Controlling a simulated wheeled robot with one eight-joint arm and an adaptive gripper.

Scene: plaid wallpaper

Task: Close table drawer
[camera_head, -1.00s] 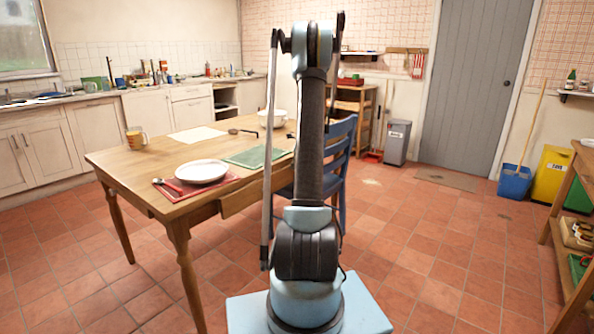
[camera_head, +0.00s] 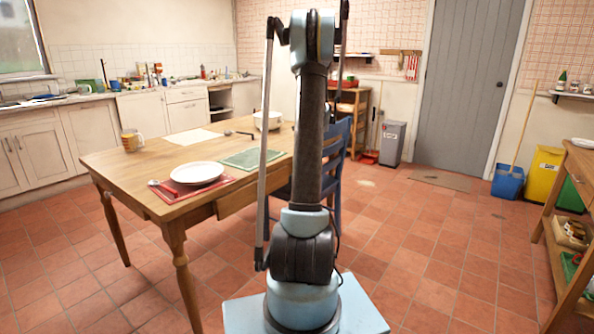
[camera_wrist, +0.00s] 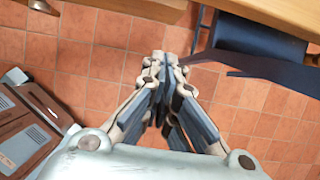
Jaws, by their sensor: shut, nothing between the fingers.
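The wooden table (camera_head: 150,168) stands left of my arm in the head view. Its drawer (camera_head: 238,196) shows as a wooden front below the tabletop edge, jutting out a little on the side facing me. My arm hides the drawer's right end. In the wrist view, a wooden piece that looks like the drawer (camera_wrist: 150,4) lies along the top edge, cut off by the frame. My gripper (camera_wrist: 165,62) is shut and empty over the floor tiles, apart from that wood. The gripper is not visible in the head view.
A blue chair (camera_head: 338,165) stands at the table behind my arm; it also shows in the wrist view (camera_wrist: 265,45), close to the gripper's right. A plate (camera_head: 196,173), a bowl (camera_head: 267,120) and a mug (camera_head: 131,140) stand on the table.

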